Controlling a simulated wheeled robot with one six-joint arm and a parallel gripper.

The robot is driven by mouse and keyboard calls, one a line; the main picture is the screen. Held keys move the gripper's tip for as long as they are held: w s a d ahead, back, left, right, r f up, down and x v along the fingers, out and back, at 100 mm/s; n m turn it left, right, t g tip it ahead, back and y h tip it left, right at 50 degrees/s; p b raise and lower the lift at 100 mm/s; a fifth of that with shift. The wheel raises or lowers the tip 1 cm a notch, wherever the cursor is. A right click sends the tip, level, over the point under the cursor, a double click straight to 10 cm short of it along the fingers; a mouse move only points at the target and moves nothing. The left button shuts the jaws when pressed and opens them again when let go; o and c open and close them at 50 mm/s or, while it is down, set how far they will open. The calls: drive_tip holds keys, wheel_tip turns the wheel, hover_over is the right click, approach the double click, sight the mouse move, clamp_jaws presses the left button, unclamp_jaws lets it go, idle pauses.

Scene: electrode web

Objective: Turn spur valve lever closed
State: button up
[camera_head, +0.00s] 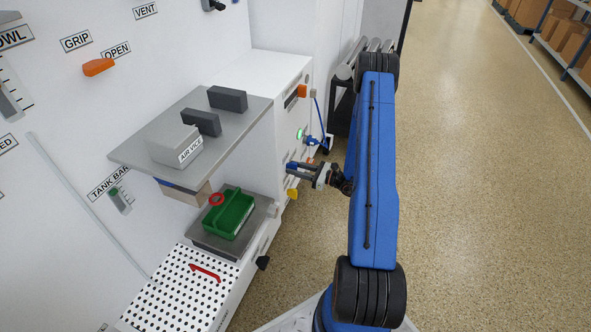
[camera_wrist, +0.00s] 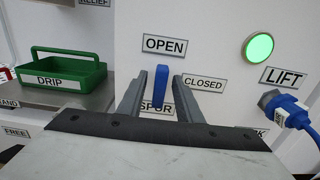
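The spur valve lever is a blue upright bar (camera_wrist: 160,84) on the white panel in the wrist view. It points up toward the OPEN label (camera_wrist: 165,45); the CLOSED label (camera_wrist: 204,83) is to its right. The SPUR label (camera_wrist: 157,107) is below, partly covered. My gripper (camera_wrist: 161,88) has its two grey fingers on either side of the lever, with gaps visible to both. How deep the fingers reach is hard to tell. In the head view my gripper (camera_head: 291,167) is at the white cabinet's side, and the lever is not clearly distinguishable there.
A green light (camera_wrist: 259,47) and a blue plug with cable (camera_wrist: 285,108) by the LIFT label are right of the lever. A green DRIP tray (camera_wrist: 62,75) stands on a shelf to the left. Open floor (camera_head: 470,180) lies right of my arm.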

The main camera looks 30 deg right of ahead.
clamp_jaws()
drive_tip(key=shift+m, duration=0.3)
drive_tip(key=m, duration=0.9)
drive_tip(key=shift+d+f, duration=0.1)
drive_tip(key=m, duration=0.4)
drive_tip(key=shift+f+m, duration=0.1)
drive_tip(key=shift+m, duration=2)
drive_tip(key=shift+d, duration=0.1)
